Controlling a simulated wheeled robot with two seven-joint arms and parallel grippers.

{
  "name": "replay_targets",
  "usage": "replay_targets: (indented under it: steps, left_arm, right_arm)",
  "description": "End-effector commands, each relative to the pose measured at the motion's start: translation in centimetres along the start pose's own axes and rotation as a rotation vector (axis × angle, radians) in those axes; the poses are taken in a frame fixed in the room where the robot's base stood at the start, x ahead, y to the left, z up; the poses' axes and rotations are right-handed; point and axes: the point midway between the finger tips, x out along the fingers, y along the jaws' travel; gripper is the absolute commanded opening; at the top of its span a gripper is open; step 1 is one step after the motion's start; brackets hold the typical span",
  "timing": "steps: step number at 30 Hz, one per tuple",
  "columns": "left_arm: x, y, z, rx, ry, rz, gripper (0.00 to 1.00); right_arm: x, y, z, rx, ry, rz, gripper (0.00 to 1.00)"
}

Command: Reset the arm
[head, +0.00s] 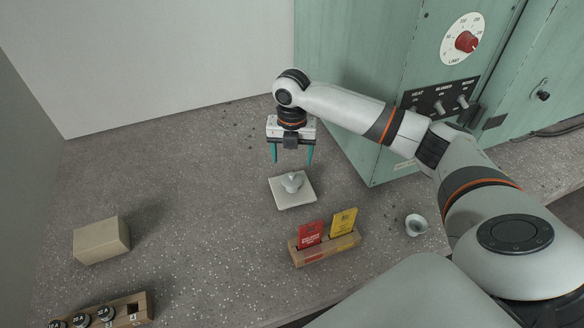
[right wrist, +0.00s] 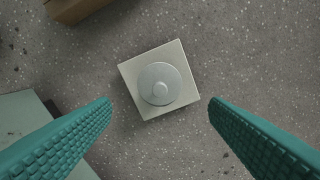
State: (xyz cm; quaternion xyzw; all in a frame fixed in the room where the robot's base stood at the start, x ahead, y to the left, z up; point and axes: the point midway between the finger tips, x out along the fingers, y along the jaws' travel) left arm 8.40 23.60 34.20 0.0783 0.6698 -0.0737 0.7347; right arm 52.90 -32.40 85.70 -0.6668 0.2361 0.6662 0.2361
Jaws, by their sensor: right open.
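My right gripper (head: 291,155) is open and empty, pointing down above the bench. Its two teal fingers also show in the right wrist view (right wrist: 160,110), spread wide. Below it lies a square pale plate (head: 293,200) with a round grey knobbed piece (head: 292,182) on it. In the right wrist view the plate (right wrist: 131,70) and the round piece (right wrist: 160,84) sit between and beyond the fingertips, apart from them. My right arm reaches in from the right side of the head view. My left gripper is not in view.
A green cabinet (head: 350,70) with a red dial (head: 466,41) and toggle switches stands behind my arm. A wooden holder (head: 325,250) bears a red card (head: 311,233) and a yellow card (head: 343,222). A small cup (head: 416,225), a tan block (head: 101,241) and a fuse rack (head: 132,308) stand apart.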

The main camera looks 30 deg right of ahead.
Motion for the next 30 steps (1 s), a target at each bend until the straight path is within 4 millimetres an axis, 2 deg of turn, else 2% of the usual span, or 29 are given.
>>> replay_targets:
  steps: [3,6,23,26,30]
  left_arm:
    - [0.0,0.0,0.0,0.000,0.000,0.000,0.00]
    - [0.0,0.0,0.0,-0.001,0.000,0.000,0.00]
    - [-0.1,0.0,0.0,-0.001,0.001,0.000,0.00]
    - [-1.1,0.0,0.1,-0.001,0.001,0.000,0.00]
    - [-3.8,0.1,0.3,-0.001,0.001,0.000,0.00]
  right_arm:
    - [-1.5,-0.1,0.0,0.000,0.001,-0.002,0.70]
    - [-2.0,0.0,0.0,0.000,-0.001,-0.001,0.70]
    - [-2.2,0.0,0.0,0.000,-0.001,0.000,0.70]
    - [-3.2,0.0,0.0,0.001,-0.001,0.000,0.70]
    - [-5.9,0.0,0.0,0.001,-0.001,0.000,0.70]
